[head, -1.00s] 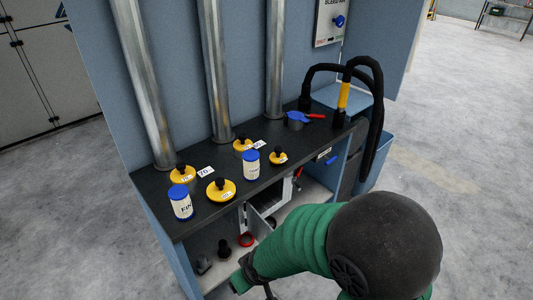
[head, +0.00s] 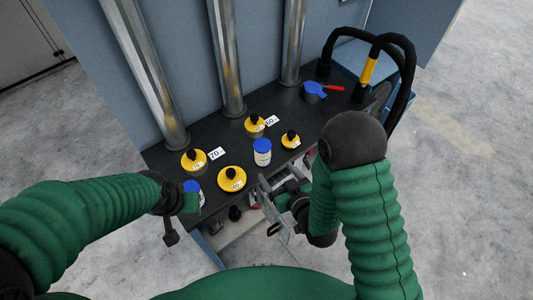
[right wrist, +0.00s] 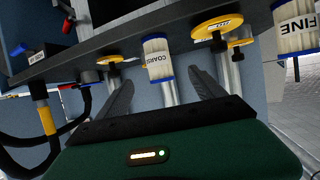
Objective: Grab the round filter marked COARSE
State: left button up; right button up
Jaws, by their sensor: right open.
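The round filter marked COARSE (head: 262,147) is a white canister with blue ends, standing on the dark bench top. In the right wrist view its label reads COARSE (right wrist: 158,62). My right gripper (head: 267,198) is open and empty, at the bench's front edge, short of the filter. In the right wrist view its two fingers (right wrist: 160,82) are spread, with the filter beyond the gap between them. A similar canister marked FINE (right wrist: 297,27) stands apart; in the head view it (head: 193,187) is partly hidden by my left gripper (head: 178,215), whose jaws I cannot make out.
Yellow discs with black knobs (head: 232,179) (head: 194,161) (head: 291,139) stand around the filter. Metal pipes (head: 215,60) rise behind. A shelf lies below the bench top.

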aim_at(262, 153)
pick_arm(q)
jog(key=b+x, duration=0.3)
jog(key=s+b+x, duration=0.1)
jog(key=b+x, duration=0.2)
jog(key=x, duration=0.1)
jog(key=s+b+x, duration=0.1)
jog(key=b+x, duration=0.2)
jog(key=x, duration=0.1)
jog(key=shift+d+f, duration=0.2)
jog(key=shift+f, duration=0.15)
pick_arm(e)
jog(key=x, duration=1.3)
jog(key=shift+w+d+f, duration=0.1)
jog(key=shift+d+f, duration=0.05)
jog(key=shift+f, duration=0.05)
jog(key=shift+w, duration=0.15)
jog(key=c, duration=1.5)
pick_arm(q)
jog(key=shift+r, duration=0.1)
pick_arm(e)
jog(key=shift+c, duration=0.2)
